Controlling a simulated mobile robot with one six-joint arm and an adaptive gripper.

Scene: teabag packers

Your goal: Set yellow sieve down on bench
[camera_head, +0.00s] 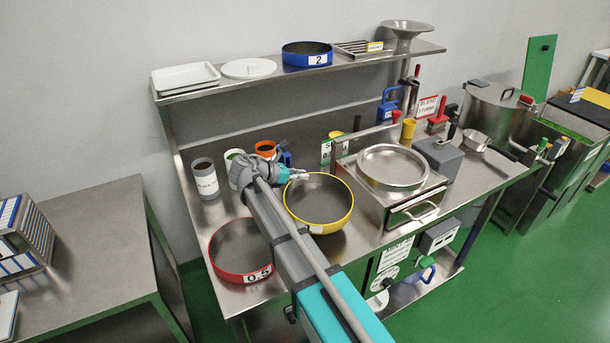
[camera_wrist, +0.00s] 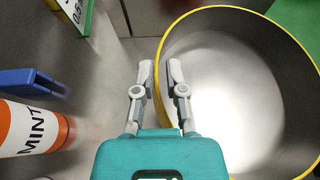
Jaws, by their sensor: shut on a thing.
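The yellow sieve (camera_head: 334,226) is a round pan with a yellow rim, over the bench between the red sieve and the steel sieving machine. It looks level; I cannot tell whether its base touches the bench (camera_head: 372,225). My gripper (camera_head: 303,177) is shut on its rim at the back left. In the wrist view the yellow rim (camera_wrist: 158,64) runs between the two fingers of my gripper (camera_wrist: 160,72). My arm hides part of the sieve's left side in the head view.
The red sieve (camera_head: 252,277) marked 0.5 sits close by at the front left. An orange-and-white MINT canister (camera_wrist: 28,130) and a blue handle (camera_wrist: 30,78) are near my gripper. The sieving machine (camera_head: 386,206) stands right. A blue sieve (camera_head: 308,58) is on the shelf.

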